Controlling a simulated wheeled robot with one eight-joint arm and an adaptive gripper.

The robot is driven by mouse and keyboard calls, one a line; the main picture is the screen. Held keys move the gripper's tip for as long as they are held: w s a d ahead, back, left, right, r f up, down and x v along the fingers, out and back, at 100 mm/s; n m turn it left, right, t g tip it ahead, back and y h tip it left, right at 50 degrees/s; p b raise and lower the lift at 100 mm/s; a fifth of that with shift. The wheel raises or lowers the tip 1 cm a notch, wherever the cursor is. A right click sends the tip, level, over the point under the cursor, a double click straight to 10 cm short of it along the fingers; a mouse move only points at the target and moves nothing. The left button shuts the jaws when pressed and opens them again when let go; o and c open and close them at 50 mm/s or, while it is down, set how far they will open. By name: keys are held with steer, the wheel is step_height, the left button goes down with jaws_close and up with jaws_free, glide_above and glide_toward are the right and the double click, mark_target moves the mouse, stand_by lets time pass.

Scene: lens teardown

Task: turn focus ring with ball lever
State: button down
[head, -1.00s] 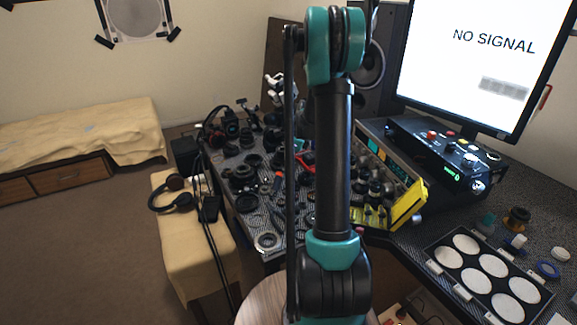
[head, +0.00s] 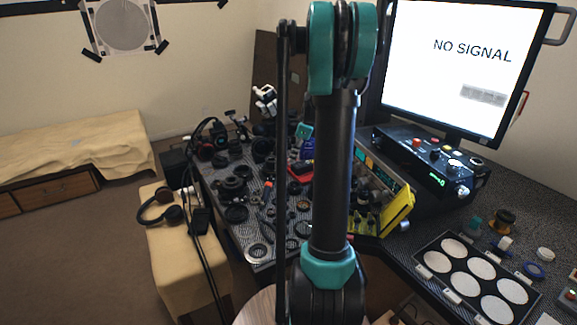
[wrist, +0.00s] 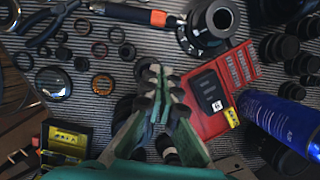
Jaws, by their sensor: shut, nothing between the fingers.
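In the wrist view, my gripper (wrist: 160,80) has its teal fingers together, with nothing between them, above the striped mat. A dark lens with ring-shaped parts (wrist: 208,22) stands beyond the fingertips, up and to the right, apart from them. I cannot tell for sure that its outer ring is the focus ring. No ball lever can be made out. In the head view, my arm covers part of the table and I cannot make out the fingertips.
Right of my gripper lie a red case (wrist: 238,66) and a blue can (wrist: 282,122). An orange-ended tool (wrist: 157,18), pliers (wrist: 45,20) and several loose rings lie beyond. A yellow-edged tray (head: 398,212), a monitor (head: 460,75) and a white-disc panel (head: 432,262) stand to the right in the head view.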

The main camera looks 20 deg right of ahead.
steer(key=s+d+f+t+y, duration=0.2)
steer(key=d+f+t+y, duration=0.1)
steer(key=d+y, duration=0.1)
steer(key=shift+m, duration=0.4)
steer(key=x, duration=0.8)
steer(key=shift+w+a+f, duration=0.15)
steer(key=shift+a, duration=0.1)
steer(key=a, duration=0.1)
steer(key=w+a+f, duration=0.1)
steer(key=shift+w+a+f+h, duration=0.1)
steer(key=shift+w+a+h, duration=0.2)
steer(key=shift+w+a, duration=0.1)
steer(key=shift+w+a+f, duration=0.1)
steer(key=shift+w+a, duration=0.2)
steer(key=shift+a, duration=0.2)
